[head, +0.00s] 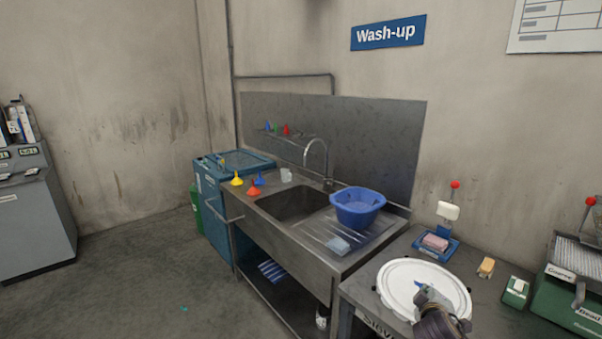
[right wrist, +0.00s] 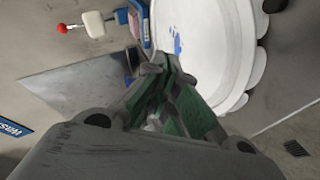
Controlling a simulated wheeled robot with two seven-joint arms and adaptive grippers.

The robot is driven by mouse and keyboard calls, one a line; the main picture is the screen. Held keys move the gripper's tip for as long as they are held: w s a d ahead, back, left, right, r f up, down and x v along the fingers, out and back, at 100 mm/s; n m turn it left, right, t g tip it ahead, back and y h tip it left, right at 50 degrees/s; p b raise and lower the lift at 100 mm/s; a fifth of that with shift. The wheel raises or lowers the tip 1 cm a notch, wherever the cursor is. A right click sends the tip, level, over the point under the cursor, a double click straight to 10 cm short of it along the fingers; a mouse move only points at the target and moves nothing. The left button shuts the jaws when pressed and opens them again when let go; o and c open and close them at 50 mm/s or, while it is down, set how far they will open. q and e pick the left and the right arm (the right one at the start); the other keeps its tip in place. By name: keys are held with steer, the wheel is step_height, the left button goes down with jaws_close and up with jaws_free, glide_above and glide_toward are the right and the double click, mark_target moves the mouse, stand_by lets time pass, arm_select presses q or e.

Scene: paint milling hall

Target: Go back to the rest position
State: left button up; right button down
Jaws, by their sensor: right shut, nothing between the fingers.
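My right gripper (head: 432,297) is at the bottom right of the head view, over the round white lid or tray (head: 398,284) on the bench. In the right wrist view its fingers (right wrist: 155,75) are together with nothing held between them. The white round thing also shows in the right wrist view (right wrist: 205,35), with a small blue mark on it. Whether the gripper touches it I cannot tell. My left gripper is in neither view.
A steel sink unit (head: 340,262) holds a blue basin (head: 357,208) and several coloured funnels. On the bench right of it are a blue tray with a pink block (head: 435,242), a tan brush (head: 486,267) and a green box (head: 515,291). Open floor (head: 150,290) lies at the left.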

steer(key=s+a+f+m+g+y, duration=0.25)
steer(key=s+a+f, duration=0.2)
steer(key=s, duration=0.45)
steer(key=s+a+f+m+g+y, duration=0.1)
steer(key=s+a+f+g+y, duration=0.25)
steer(key=s, duration=0.55)
steer(key=s+a+f+m+g, duration=0.2)
steer(key=s+a+f, duration=0.2)
steer(key=s+a, duration=0.45)
steer(key=s+d+f+g, duration=0.1)
steer(key=s+f, duration=0.1)
steer(key=f, duration=1.5)
steer(key=s+d+f, duration=0.1)
steer(key=s+f, duration=0.1)
steer(key=f, duration=1.4)
steer(key=s+d+f, duration=0.2)
steer(key=s+f, duration=0.8)
steer(key=s, duration=0.1)
steer(key=s+d+f+g, duration=0.1)
steer(key=s+d+f, duration=0.1)
steer(key=s+f, duration=0.8)
steer(key=shift+s+g, duration=0.3)
steer(key=shift+s, duration=0.2)
